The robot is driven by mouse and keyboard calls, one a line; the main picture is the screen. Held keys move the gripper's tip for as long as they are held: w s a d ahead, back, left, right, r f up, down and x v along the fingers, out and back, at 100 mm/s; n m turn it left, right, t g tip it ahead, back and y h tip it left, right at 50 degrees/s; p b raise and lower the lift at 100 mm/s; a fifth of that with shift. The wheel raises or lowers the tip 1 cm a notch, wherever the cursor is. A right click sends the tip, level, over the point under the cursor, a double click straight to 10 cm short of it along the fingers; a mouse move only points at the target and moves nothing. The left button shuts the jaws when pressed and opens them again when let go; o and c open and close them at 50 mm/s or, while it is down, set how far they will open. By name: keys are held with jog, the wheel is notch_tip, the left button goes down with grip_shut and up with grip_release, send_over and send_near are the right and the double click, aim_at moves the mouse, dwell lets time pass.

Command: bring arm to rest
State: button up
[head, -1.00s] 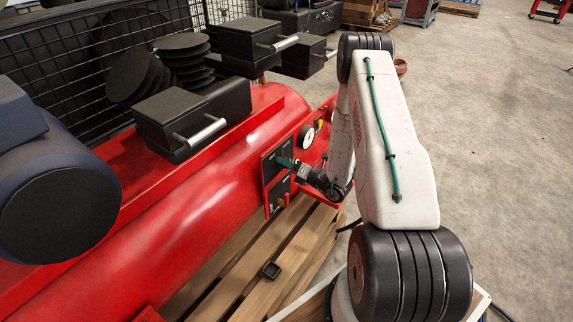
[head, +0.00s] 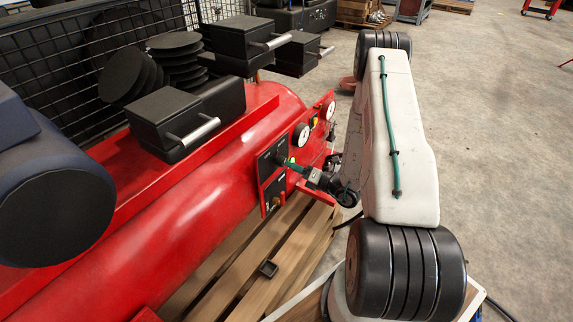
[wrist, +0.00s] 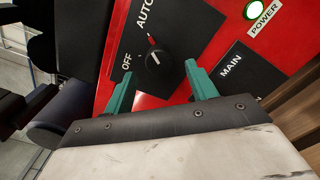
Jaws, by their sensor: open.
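My gripper (head: 296,168) is at the control panel (head: 264,170) on the red tank, in the middle of the head view. In the wrist view its two teal fingers (wrist: 157,78) are spread apart with nothing between them. A round black knob (wrist: 158,60) lies ahead, between and just beyond the fingertips in the picture. A gap seems to separate it from them. The knob sits on a black plate marked OFF and AUTO, with a red mark near its upper edge. My arm's white link runs down the right side of the head view.
A lit green POWER lamp (wrist: 256,9) and a black MAIN plate (wrist: 237,68) are beside the knob. The red tank (head: 190,205) rests on a wooden pallet (head: 235,285). Black boxes with handles (head: 180,120) stand above it. The floor (head: 500,150) at right is open.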

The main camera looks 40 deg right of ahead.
jog(key=shift+v, duration=1)
jog(key=s+a+r+n+g+y, duration=0.4)
jog(key=s+a+r+n+g, duration=0.2)
jog(key=a+r+n+g, duration=0.45)
jog(key=s+a+r+n+g+y, duration=0.4)
jog(key=s+a+r+n+g, duration=0.25)
jog(key=n, duration=0.75)
jog(key=s+a+r+n+h, duration=0.2)
jog(key=s+r+n+h, duration=0.5)
jog(key=r, duration=0.3)
jog(key=s+a+r+n+t+h, duration=0.1)
jog(key=s+a+r+n+h, duration=0.1)
jog(key=s+r+n+h, duration=0.5)
notch_tip(320, 180, up, 3)
jog(key=s+n, duration=0.1)
jog(key=n, duration=0.2)
jog(key=shift+s+a+r+n, duration=0.1)
jog(key=shift+n, duration=0.15)
